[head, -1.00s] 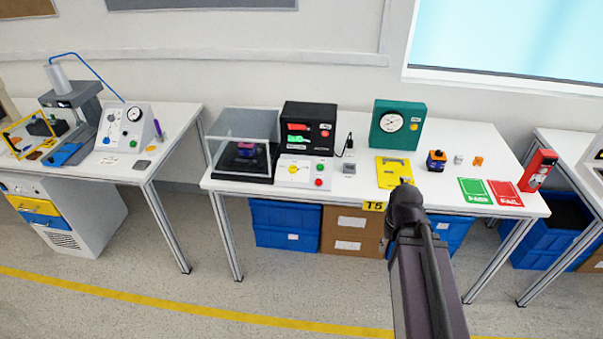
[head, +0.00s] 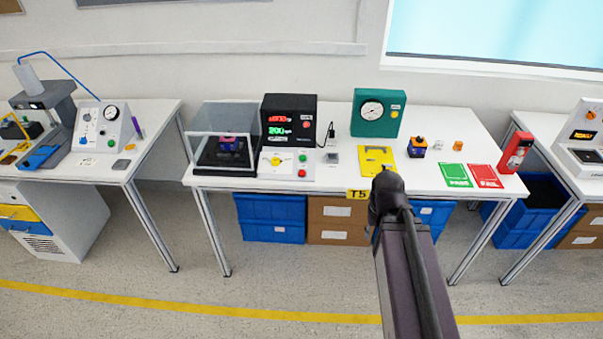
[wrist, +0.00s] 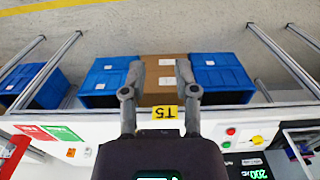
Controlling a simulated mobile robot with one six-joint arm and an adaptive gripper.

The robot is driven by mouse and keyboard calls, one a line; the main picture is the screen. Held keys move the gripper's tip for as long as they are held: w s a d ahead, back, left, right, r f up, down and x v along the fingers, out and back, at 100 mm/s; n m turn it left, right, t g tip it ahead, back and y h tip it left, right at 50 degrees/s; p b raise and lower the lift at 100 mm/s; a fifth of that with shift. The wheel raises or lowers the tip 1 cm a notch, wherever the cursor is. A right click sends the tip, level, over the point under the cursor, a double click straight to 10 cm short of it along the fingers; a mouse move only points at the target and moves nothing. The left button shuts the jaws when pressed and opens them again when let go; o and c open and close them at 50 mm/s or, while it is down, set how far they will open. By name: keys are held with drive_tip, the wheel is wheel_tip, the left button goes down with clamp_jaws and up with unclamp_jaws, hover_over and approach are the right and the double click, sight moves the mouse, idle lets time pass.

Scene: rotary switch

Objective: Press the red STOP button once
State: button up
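A small white control box (head: 270,168) stands at the front of the middle table, left of centre. It carries a yellow knob (head: 276,160), a green button (head: 302,157) and, nearer the front, a red button (head: 302,173). The red button also shows in the wrist view (wrist: 231,131), right of my gripper. No STOP lettering is readable. My gripper (wrist: 158,78) has its two fingers spread with nothing between them. In the head view my arm's dark end is in front of the table, right of the box, apart from the button; the fingers cannot be made out there.
A clear case (head: 222,135) stands left of the box, and a black display unit (head: 290,125) stands behind it. The floor in front is clear; bins sit below.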

clamp_jaws()
idle(1.0)
